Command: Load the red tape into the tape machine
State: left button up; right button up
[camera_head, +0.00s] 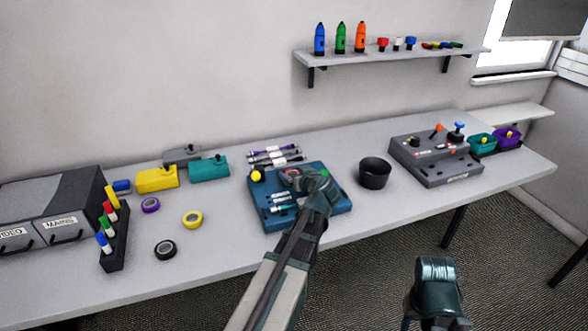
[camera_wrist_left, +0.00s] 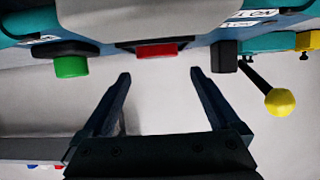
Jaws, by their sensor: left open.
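The blue machine (camera_head: 265,215) sits mid-table, with a yellow ball lever (camera_head: 256,175) and a green button (camera_head: 325,173). A reddish part (camera_head: 291,171) shows on it beside my left gripper. My left gripper (camera_head: 296,182) is over the machine, its fingertips hard to make out there. In the left wrist view the gripper (camera_wrist_left: 160,76) is open and empty, with a red block (camera_wrist_left: 157,51) just beyond the fingertips, apart from them. I cannot tell whether this red is the tape or a button. My right gripper (camera_head: 435,280) hangs before the table, its fingers hidden.
Purple (camera_head: 150,205), yellow (camera_head: 192,220) and black (camera_head: 165,250) rolls lie on the left of the table. A marker rack (camera_head: 115,245) stands farther left. A black cup (camera_head: 375,175) and a grey control box (camera_head: 437,165) stand to the right. Bare table lies in front of the rolls.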

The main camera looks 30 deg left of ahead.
pick_arm(q)
jog(key=p+v, duration=0.2)
jog(key=v, duration=0.6)
jog(key=shift+r+p, duration=0.2)
jog(key=shift+p, duration=0.2)
jog(key=shift+s+d+r, duration=0.15)
jog(key=shift+s+d, duration=0.2)
jog(key=shift+d, duration=0.1)
